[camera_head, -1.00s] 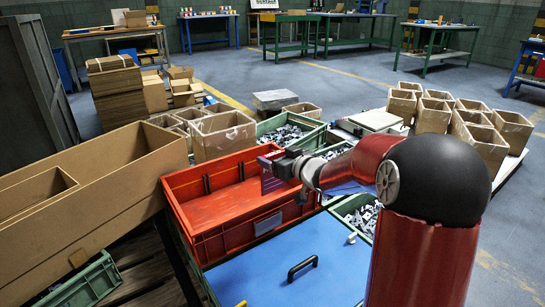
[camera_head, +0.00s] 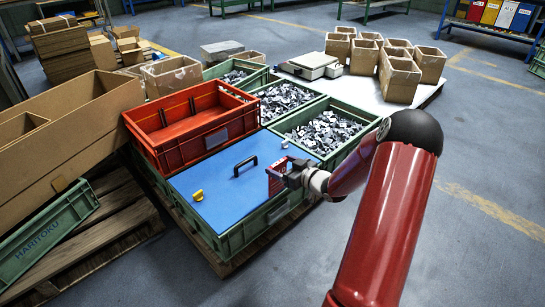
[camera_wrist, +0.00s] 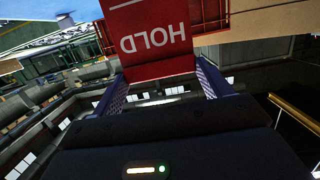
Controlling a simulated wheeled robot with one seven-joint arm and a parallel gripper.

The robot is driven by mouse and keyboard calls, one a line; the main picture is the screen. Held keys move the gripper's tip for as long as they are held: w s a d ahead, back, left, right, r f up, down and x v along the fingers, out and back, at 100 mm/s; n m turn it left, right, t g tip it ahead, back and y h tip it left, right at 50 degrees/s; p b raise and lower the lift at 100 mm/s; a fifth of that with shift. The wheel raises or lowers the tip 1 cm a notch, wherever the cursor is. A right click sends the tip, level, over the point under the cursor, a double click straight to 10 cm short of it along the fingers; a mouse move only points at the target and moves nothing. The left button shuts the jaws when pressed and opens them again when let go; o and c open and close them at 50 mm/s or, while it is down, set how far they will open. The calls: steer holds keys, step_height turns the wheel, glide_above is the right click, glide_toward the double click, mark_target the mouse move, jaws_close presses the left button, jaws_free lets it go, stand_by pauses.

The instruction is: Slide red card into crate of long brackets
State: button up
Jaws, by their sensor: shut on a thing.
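My gripper (camera_head: 284,176) is shut on the red card (camera_wrist: 150,40), which reads HOLD upside down in the wrist view between the two fingers (camera_wrist: 160,82). In the head view the card (camera_head: 274,182) hangs upright near the right edge of the blue lid. Green crates of grey metal parts stand behind it: a near right crate (camera_head: 350,153), a middle crate (camera_head: 318,97) and a far crate (camera_head: 208,73). The parts are too small to tell which crate has the long brackets.
An empty-looking red crate (camera_head: 168,156) stands left of my gripper. A long cardboard box (camera_head: 80,135) is at left. Open cartons (camera_head: 400,76) and a scale (camera_head: 312,62) stand behind.

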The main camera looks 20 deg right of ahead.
steer(key=shift+s+d+f, duration=0.1)
steer(key=shift+s+f, duration=0.15)
steer(key=shift+s, duration=0.25)
steer(key=shift+f, duration=0.1)
steer(key=b, duration=0.4)
glide_above(278, 191)
steer(key=s, duration=0.3)
steer(key=shift+d+f, duration=0.25)
steer(key=shift+f, duration=1.15)
steer(key=shift+d+f, duration=0.2)
steer(key=shift+f, duration=1.2)
steer(key=shift+f+b, duration=2.65)
steer(key=shift+f, duration=0.65)
steer(key=o, duration=1.2)
steer(key=shift+o, duration=0.2)
steer(key=p+v, duration=0.1)
steer(key=v, duration=0.7)
steer(key=shift+w, duration=0.1)
